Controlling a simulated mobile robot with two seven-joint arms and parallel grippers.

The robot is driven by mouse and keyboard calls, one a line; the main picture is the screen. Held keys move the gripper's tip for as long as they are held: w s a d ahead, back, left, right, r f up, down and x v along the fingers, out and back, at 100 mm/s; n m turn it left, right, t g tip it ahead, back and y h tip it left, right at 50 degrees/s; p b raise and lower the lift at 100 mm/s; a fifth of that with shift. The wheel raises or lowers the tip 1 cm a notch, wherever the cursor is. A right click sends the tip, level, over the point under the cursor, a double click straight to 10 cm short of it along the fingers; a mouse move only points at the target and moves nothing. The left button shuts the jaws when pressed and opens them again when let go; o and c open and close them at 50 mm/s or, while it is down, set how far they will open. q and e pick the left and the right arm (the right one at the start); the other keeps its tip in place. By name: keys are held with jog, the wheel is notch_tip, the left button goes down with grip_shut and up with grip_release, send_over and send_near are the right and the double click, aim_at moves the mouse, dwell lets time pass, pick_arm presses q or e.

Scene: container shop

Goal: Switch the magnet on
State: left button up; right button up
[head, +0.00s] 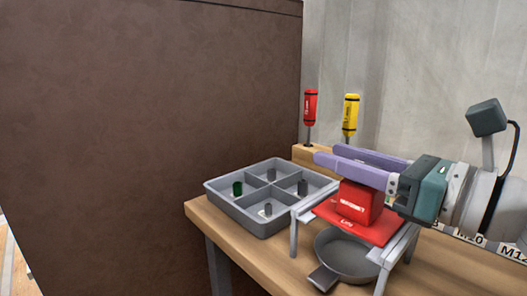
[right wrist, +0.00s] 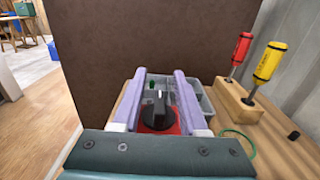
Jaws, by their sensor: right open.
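The magnet is a red block (head: 355,203) on a red plate, on a small grey stand at the table's right. In the right wrist view its black knob (right wrist: 155,114) has a white mark and stands on the red body. My right gripper (head: 328,154) is open, with its purple fingers level over the magnet. In the right wrist view the fingers (right wrist: 160,74) lie left and right of the knob, with a gap on each side. In the head view the fingers hide the knob. My left gripper is not in view.
A grey divided tray (head: 228,208) with small cylinders, one green, stands left of the stand. A round grey pan (head: 352,268) lies under the stand. A red screwdriver (head: 310,108) and a yellow screwdriver (head: 350,115) stand in a wooden block behind. A brown panel (head: 140,130) rises at left.

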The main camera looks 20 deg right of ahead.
jog(key=shift+c, duration=0.3)
grip_shut()
